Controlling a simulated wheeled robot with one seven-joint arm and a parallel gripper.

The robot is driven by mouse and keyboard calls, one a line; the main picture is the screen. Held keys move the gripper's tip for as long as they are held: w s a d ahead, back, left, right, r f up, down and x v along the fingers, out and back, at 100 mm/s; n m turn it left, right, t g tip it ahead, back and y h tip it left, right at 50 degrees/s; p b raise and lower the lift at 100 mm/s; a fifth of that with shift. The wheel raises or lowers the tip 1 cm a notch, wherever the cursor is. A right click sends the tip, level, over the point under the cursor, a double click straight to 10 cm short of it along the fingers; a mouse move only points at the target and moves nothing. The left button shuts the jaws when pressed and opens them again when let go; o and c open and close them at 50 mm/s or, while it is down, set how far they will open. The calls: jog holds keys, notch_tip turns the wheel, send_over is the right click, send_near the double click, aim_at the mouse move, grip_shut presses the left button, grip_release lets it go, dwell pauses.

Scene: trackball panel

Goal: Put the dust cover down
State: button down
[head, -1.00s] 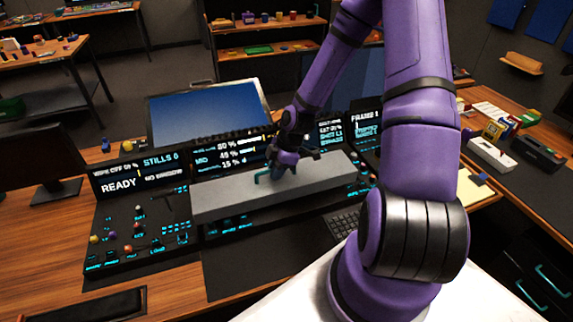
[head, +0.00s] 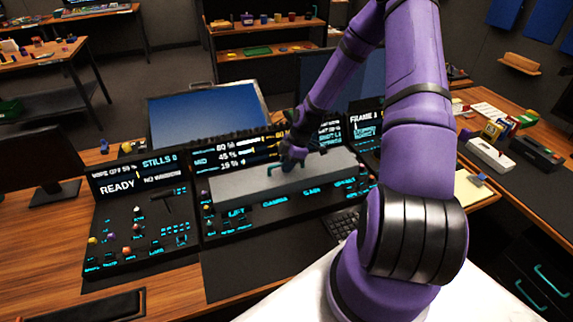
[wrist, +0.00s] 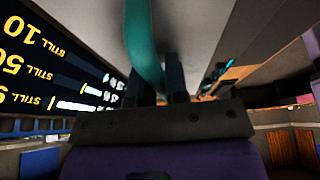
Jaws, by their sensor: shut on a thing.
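The dust cover (head: 240,188) is a long grey box-like lid with a teal handle (head: 271,170) on top. It lies across the middle section of the console (head: 225,228), just in front of the upright screens. My gripper (head: 288,160) is above the cover, shut on its handle. In the wrist view the teal handle (wrist: 143,45) runs down between the dark fingertips (wrist: 160,92). Whether the cover's underside touches the panel or hangs slightly above it, I cannot tell. What lies beneath it is hidden.
Lit labels and small knobs show along the console's front edge. The left panel (head: 140,235) has several coloured knobs. A keyboard (head: 345,222) sits in front. A large blue-screened monitor (head: 205,115) stands behind. Boxes (head: 490,155) lie on the right-hand desk.

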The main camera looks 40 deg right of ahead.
jog(key=shift+f, duration=0.1)
jog(key=c, duration=1.1)
grip_release()
